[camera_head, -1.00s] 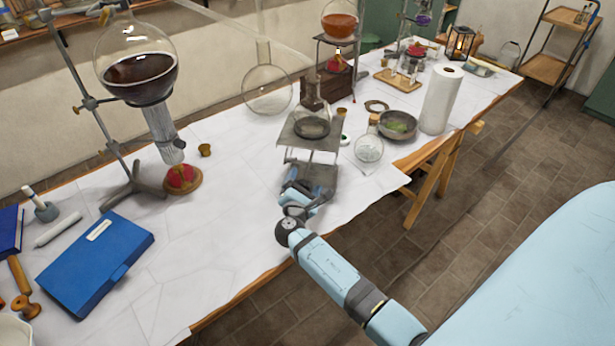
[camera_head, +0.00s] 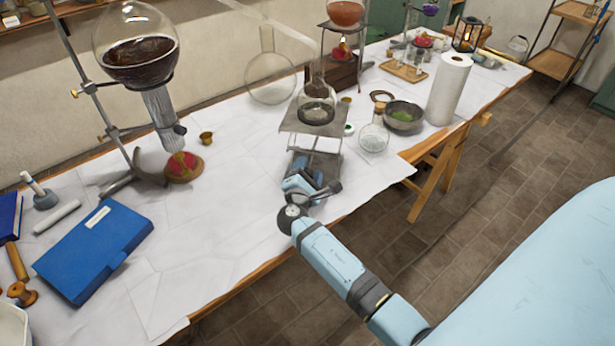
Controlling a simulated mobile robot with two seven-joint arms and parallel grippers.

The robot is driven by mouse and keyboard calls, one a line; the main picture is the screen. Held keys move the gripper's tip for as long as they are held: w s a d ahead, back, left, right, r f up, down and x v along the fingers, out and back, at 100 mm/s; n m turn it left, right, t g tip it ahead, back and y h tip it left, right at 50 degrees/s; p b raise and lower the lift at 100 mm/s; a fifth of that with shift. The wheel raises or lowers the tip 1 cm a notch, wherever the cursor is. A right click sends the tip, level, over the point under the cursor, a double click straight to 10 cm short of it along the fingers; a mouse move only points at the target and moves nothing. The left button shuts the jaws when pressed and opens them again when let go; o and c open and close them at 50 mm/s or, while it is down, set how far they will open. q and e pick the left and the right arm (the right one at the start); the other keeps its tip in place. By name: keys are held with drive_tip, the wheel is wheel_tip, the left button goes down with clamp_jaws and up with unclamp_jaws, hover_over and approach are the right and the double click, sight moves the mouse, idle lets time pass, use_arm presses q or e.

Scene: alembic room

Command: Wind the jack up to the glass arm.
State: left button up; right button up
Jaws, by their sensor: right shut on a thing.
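The lab jack (camera_head: 290,122) stands on the white-covered table with its plate raised on legs. A small round flask (camera_head: 316,112) with dark contents sits on the plate. The glass arm (camera_head: 262,17), a thin clear tube, slopes down to the right from the top edge, behind and above the jack; its lower end is hard to make out. My right gripper (camera_head: 307,184) is low at the jack's near side, shut on the jack's crank, which it largely hides along with the jack's lower part. My left gripper is out of view.
A big flask (camera_head: 138,62) of dark liquid hangs on a stand at the left. The table between book and jack is clear.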

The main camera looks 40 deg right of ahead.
drive_tip(key=shift+m, duration=0.4)
drive_tip(key=o, duration=0.9)
drive_tip(key=shift+d, duration=0.1)
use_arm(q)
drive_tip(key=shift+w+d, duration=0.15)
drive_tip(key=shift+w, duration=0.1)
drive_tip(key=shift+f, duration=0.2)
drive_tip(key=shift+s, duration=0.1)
